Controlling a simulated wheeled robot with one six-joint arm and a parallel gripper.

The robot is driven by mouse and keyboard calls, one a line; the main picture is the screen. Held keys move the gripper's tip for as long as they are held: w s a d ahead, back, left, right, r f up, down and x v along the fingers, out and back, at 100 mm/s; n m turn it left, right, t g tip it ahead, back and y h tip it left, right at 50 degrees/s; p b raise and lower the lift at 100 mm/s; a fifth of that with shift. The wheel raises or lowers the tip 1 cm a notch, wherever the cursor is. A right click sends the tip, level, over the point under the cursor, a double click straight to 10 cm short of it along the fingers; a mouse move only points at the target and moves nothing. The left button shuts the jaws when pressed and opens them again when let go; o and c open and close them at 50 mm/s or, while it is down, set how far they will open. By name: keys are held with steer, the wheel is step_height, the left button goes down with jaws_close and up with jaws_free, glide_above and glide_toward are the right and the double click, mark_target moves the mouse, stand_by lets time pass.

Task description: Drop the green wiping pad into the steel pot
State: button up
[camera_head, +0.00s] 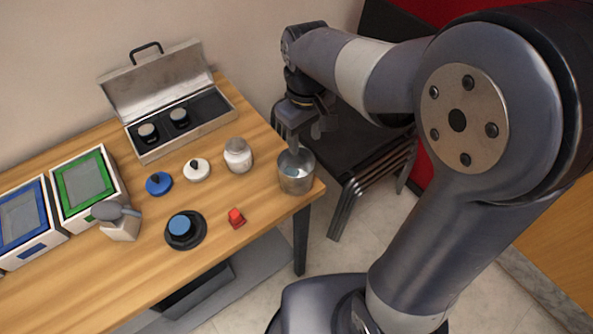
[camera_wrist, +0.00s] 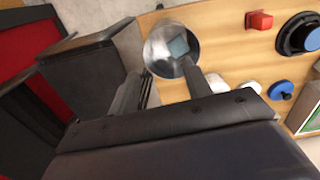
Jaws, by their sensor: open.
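The steel pot (camera_head: 297,183) stands upright near the right front corner of the wooden table. It also shows in the wrist view (camera_wrist: 155,56), where a small square greyish-teal pad (camera_wrist: 178,46) lies inside it. The pad looks more grey than green, and it shows only as a small bluish patch in the head view. My gripper (camera_head: 294,147) is above the pot, pointing down. In the wrist view its two fingers (camera_wrist: 162,75) are apart with nothing between them, and the right finger reaches over the pot's edge.
A white-lidded jar (camera_head: 238,156), a red block (camera_head: 236,218) and a black round base with a blue top (camera_head: 181,229) stand near the pot. An open metal case (camera_head: 160,90) is behind. Dark stacked chairs (camera_head: 350,140) stand right of the table.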

step_height(320, 180, up, 11)
steer(key=shift+f, duration=0.2)
steer(key=shift+f, duration=0.15)
step_height(320, 180, down, 10)
step_height(320, 180, up, 5)
steer(key=p, duration=0.4)
steer(key=shift+f, duration=0.2)
steer(key=shift+f, duration=0.1)
stand_by(0.4)
